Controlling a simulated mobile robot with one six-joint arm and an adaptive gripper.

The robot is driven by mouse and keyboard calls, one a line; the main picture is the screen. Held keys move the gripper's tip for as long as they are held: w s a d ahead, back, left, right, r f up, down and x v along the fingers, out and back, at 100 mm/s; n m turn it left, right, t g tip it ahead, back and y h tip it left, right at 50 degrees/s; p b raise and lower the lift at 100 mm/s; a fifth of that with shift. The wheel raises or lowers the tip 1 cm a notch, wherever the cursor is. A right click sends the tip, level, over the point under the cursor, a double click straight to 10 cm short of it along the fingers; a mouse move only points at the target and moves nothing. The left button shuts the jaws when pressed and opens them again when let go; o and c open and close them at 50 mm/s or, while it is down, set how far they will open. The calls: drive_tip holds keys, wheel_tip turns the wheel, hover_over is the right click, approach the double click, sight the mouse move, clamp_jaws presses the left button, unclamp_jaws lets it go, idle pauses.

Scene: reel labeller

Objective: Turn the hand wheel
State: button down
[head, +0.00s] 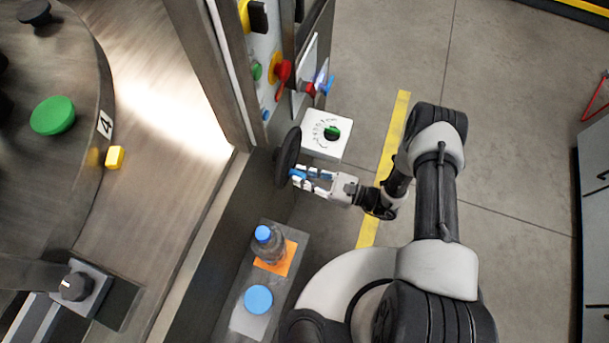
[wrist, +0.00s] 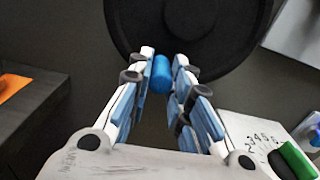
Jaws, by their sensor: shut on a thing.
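The hand wheel (head: 287,152) is a black disc on the dark side of the machine. It also fills the top of the wrist view (wrist: 215,30). A blue handle (wrist: 162,75) stands out from the wheel near its rim. My gripper (head: 300,177) is at the lower part of the wheel, with its fingers on both sides of the blue handle. In the wrist view my gripper (wrist: 162,78) is shut on the handle. The wheel's hub and the base of the handle are not clearly seen.
A white dial box with a green knob (head: 332,132) is close beside the wheel. A grey shelf below holds a dark bottle with a blue cap (head: 264,234) and a blue disc (head: 258,299). Open floor lies to the right.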

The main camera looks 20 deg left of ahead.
idle(0.4)
drive_tip(key=shift+w+d+f+n+b, duration=0.15)
drive_tip(key=shift+w+n+b, duration=0.6)
drive_tip(key=shift+n, duration=0.55)
drive_tip(key=shift+w, duration=0.15)
drive_tip(key=c, duration=1.5)
unclamp_jaws()
drive_tip(key=shift+o, duration=0.2)
drive_tip(key=s+d, duration=0.1)
drive_tip(key=d, duration=1.1)
drive_tip(key=shift+s, duration=0.1)
